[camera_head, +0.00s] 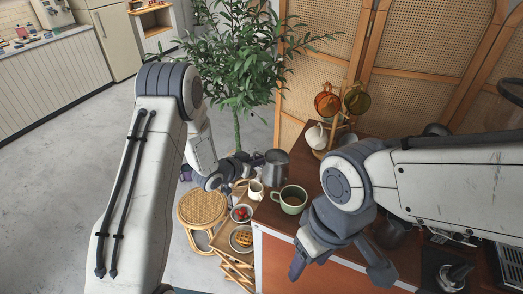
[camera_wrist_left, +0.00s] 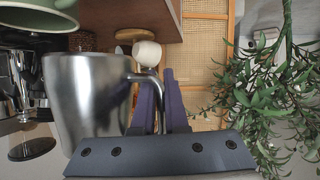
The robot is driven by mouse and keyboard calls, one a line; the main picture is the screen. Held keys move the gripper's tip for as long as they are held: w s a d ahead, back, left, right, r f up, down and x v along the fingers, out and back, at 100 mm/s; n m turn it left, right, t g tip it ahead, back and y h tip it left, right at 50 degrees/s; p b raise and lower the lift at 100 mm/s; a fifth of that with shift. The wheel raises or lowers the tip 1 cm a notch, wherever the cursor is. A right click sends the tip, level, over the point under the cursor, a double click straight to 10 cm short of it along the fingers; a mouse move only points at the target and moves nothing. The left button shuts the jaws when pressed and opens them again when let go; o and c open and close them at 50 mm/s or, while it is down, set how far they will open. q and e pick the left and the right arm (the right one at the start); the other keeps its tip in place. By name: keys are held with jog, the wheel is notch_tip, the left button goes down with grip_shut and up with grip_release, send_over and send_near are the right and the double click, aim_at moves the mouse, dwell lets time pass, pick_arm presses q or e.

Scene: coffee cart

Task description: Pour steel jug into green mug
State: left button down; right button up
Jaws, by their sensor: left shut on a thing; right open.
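The green mug (camera_head: 291,204) stands upright near the left edge of the wooden cart top, with brown liquid inside. Part of it shows at the top left corner of the left wrist view (camera_wrist_left: 30,17). The steel jug (camera_head: 277,170) is just behind the mug in the head view; it fills the left of the wrist view (camera_wrist_left: 88,105). My left gripper (camera_wrist_left: 160,105) is shut on the jug's handle. The jug looks about upright; its contents are hidden. My right gripper (camera_head: 340,265) is open and empty, over the cart's front edge, right of the mug.
A small white pitcher (camera_head: 256,191), a bowl of red fruit (camera_head: 241,214) and a waffle plate (camera_head: 241,239) sit left of the cart. A rack with amber cups (camera_head: 327,102) and a white cup (camera_head: 316,136) stands behind. A leafy plant (camera_head: 235,60) is at the back.

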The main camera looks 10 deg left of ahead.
aim_at(272, 150)
pick_arm(q)
jog(key=r+m+y, duration=0.1)
jog(key=m, duration=0.1)
jog(key=m+t+y, duration=0.1)
jog(key=m, duration=0.1)
jog(key=r+m+y, duration=0.1)
jog(key=y, duration=0.1)
jog(key=shift+d+r+m+t, duration=0.25)
jog(key=shift+r+m+t, duration=0.05)
jog(key=shift+m+t, duration=0.1)
jog(key=shift+s+d+r+m+t+y+p, duration=0.25)
jog(key=shift+d+r+m+t+y+p, duration=0.1)
jog(key=shift+d+r+m+y, duration=0.2)
jog(key=shift+s+d+r+m+t+y+p, duration=0.2)
jog(key=shift+d+r+m+t+y+p, duration=0.1)
jog(key=shift+d+r+m+y, duration=0.3)
jog(key=shift+s+d+r+m+t, duration=0.25)
jog(key=shift+d+r+m+t, duration=0.1)
jog(key=shift+d+r+m, duration=0.3)
jog(key=shift+s+d+r+m+t+y+b, duration=0.15)
jog(key=shift+s+d+r+m+t+y, duration=0.2)
jog(key=shift+d+r+m, duration=0.35)
jog(key=shift+s+d+r+m+t+y+b, duration=0.2)
jog(key=shift+s+d+r+m+t, duration=0.25)
jog(key=shift+d+m, duration=0.3)
jog(key=shift+w+r, duration=0.1)
dwell(0.8)
